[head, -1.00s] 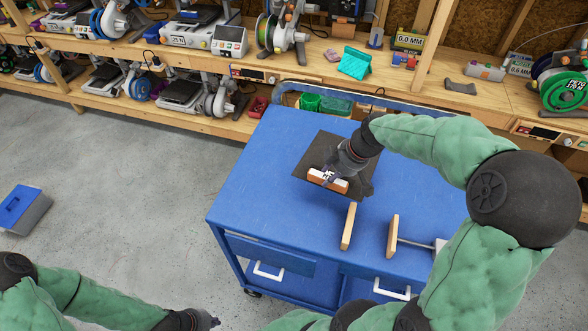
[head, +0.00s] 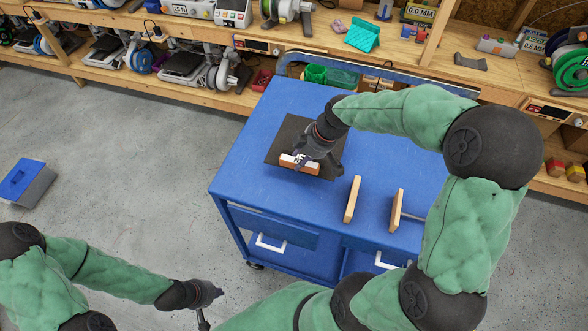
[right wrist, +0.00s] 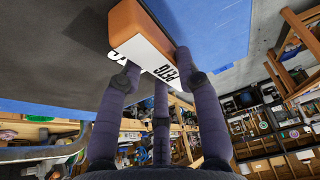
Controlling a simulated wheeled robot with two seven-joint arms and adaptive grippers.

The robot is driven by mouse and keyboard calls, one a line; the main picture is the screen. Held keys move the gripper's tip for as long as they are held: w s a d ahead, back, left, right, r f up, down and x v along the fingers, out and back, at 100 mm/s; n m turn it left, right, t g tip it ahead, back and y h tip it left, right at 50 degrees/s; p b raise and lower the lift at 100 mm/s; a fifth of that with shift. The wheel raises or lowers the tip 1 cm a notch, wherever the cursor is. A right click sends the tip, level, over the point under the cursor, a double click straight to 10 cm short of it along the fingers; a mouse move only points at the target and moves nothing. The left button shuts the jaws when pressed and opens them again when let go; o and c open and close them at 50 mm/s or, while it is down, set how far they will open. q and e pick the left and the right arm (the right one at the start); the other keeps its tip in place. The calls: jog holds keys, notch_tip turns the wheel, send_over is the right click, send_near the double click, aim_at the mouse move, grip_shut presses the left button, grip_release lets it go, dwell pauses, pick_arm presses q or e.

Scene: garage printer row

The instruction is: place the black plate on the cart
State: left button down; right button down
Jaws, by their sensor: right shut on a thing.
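The black plate (head: 285,133) is a thin dark square with an orange-and-white grip (head: 299,164). It is over the left half of the blue cart's top (head: 240,168); I cannot tell whether it touches the surface. My right gripper (head: 303,158) is shut on this grip. In the right wrist view, the fingers (right wrist: 158,75) close around the orange block (right wrist: 145,30) marked "PETG", with the dark plate (right wrist: 50,45) beside it. My left gripper (head: 212,293) is low in the head view, away from the cart, and its fingers are too small to read.
Two upright wooden pieces (head: 352,199) (head: 396,210) stand on the cart, right of the plate. Green containers (head: 316,73) are behind the cart's far edge. A wooden bench (head: 275,47) with printers runs along the back. A blue-and-grey object (head: 22,184) lies on the floor at left.

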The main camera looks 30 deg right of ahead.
aim_at(297, 160)
jog(key=shift+w+a+f, duration=0.3)
jog(key=shift+a+f, duration=0.1)
jog(key=shift+f, duration=0.2)
jog(key=shift+w+a+f, duration=0.3)
jog(key=shift+a+f, duration=0.1)
jog(key=shift+f, duration=0.15)
notch_tip(297, 160, down, 4)
jog(key=shift+w+a+r+b, duration=0.15)
jog(key=shift+b, duration=0.45)
jog(key=shift+r, duration=0.1)
jog(key=c, duration=1.3)
grip_release()
jog(key=shift+f, duration=0.2)
jog(key=o, duration=0.4)
jog(key=shift+o, duration=0.2)
jog(key=shift+r, duration=0.1)
